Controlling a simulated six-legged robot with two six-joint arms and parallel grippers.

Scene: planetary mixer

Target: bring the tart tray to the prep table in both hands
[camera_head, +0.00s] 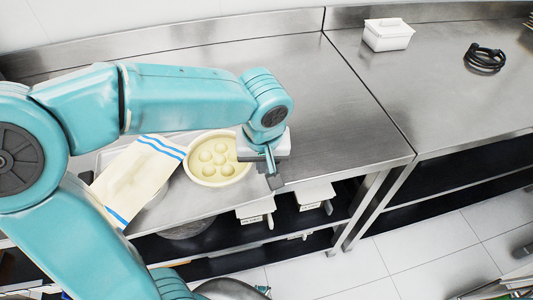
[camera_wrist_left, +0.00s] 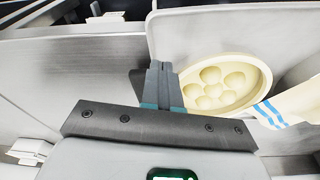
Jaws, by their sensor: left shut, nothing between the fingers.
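A round cream dish (camera_head: 213,178) with several pale rounds in it sits near the front edge of the steel table; it also shows in the left wrist view (camera_wrist_left: 228,106). A pale cloth with blue stripes (camera_head: 138,182) lies just left of it, over what looks like a metal tray (camera_head: 106,158), mostly hidden. I cannot tell which of these is the tart tray. My left gripper (camera_head: 272,174) is shut and empty at the right side of the dish, by the table's front edge; its fingers (camera_wrist_left: 163,84) show together in the wrist view. My right gripper is out of view.
The steel table (camera_head: 330,125) is bare to the right of my left gripper. A second counter (camera_head: 435,95) adjoins it, with a white lidded box (camera_head: 388,34) and a black ring-shaped object (camera_head: 485,57). White containers (camera_head: 255,208) stand on the shelf below.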

